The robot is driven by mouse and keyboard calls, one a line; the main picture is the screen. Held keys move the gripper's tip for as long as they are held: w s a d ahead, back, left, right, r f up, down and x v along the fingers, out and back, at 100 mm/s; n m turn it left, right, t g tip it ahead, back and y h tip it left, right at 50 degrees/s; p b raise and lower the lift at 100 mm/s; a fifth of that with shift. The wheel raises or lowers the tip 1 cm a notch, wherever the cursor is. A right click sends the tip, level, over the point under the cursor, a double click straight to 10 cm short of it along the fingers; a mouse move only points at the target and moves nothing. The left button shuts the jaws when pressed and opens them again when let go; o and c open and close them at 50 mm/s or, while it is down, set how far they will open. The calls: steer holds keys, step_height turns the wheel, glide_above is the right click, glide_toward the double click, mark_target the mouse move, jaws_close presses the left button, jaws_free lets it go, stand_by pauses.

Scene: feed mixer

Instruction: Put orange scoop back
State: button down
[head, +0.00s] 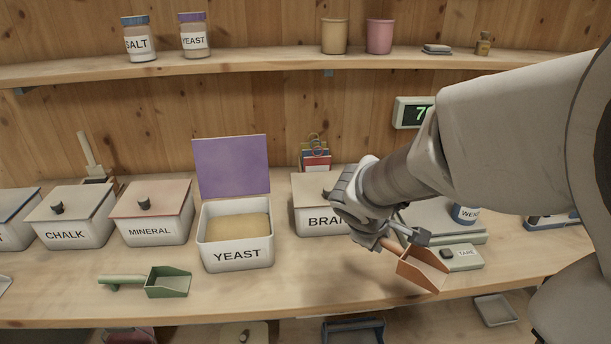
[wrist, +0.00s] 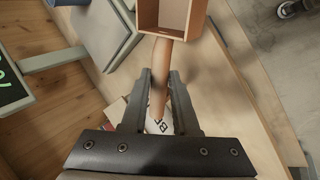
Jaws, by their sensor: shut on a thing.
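The orange scoop (head: 424,268) is held in my gripper (head: 400,240), above the front right part of the counter. In the wrist view the two fingers of my gripper (wrist: 160,90) close around the scoop's round handle, and its box-shaped orange scoop head (wrist: 172,17) points away past the fingertips. In the head view the scoop head hangs toward the counter's front edge, just in front of the scale's TARE panel. I cannot see any contents in it.
An open YEAST bin (head: 236,235) with its purple lid up stands mid-counter. A green scoop (head: 150,281) lies in front of the closed MINERAL bin (head: 151,213). The closed BRAN bin (head: 314,219) is partly behind my arm. A scale (head: 462,256) sits behind the scoop. Front counter at centre is clear.

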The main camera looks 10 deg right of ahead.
steer(key=w+a+f, duration=0.2)
steer(key=w+a+f+b, duration=0.1)
steer(key=w+a+f, duration=0.1)
steer(key=a, duration=0.1)
steer(key=w+a+f, duration=0.2)
steer(key=shift+w+a+f, duration=0.1)
steer(key=shift+w+a, duration=0.25)
steer(key=shift+a, duration=0.05)
steer(key=shift+w+f+b, duration=0.1)
steer(key=shift+f+b, duration=0.7)
steer(key=shift+f, duration=1.2)
steer(key=shift+f, duration=0.2)
steer(key=c, duration=0.7)
jaws_free()
steer(key=shift+r, duration=0.15)
